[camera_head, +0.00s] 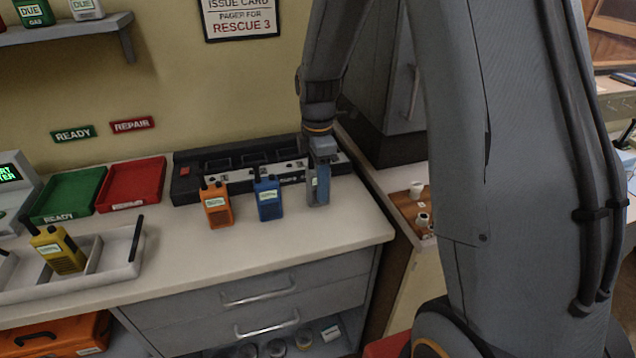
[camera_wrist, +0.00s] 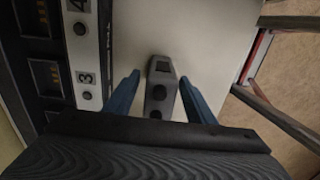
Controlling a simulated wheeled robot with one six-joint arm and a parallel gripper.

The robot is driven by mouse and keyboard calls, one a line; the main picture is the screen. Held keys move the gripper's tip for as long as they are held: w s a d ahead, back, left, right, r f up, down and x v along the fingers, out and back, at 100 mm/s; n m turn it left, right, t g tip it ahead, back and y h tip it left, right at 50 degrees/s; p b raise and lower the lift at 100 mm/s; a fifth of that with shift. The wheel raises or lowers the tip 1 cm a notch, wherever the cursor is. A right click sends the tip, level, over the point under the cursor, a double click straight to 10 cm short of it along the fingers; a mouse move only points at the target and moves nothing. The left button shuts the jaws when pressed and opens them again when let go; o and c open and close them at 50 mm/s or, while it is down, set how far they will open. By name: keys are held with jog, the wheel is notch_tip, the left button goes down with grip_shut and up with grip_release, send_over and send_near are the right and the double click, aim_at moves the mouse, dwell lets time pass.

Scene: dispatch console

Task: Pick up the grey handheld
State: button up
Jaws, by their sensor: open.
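The grey handheld (camera_head: 312,191) stands upright on the counter at the right end of the row, in front of the charger bank. My gripper (camera_head: 320,170) is directly above and around it, partly hiding it in the head view. In the wrist view the handheld (camera_wrist: 160,92) shows from above between the two blue fingers of my gripper (camera_wrist: 160,97). The fingers are open, with a gap to the handheld on both sides. A blue handheld (camera_head: 268,199) and an orange handheld (camera_head: 217,204) stand to its left.
The black charger bank (camera_head: 187,183) lies behind the handhelds. The counter's right edge is close to the grey handheld. A green tray (camera_head: 68,196), a red tray (camera_head: 132,185) and a yellow handheld (camera_head: 58,250) in a white holder are at left. The counter front is clear.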

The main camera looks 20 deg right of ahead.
grip_shut()
jog(key=shift+r, duration=0.1)
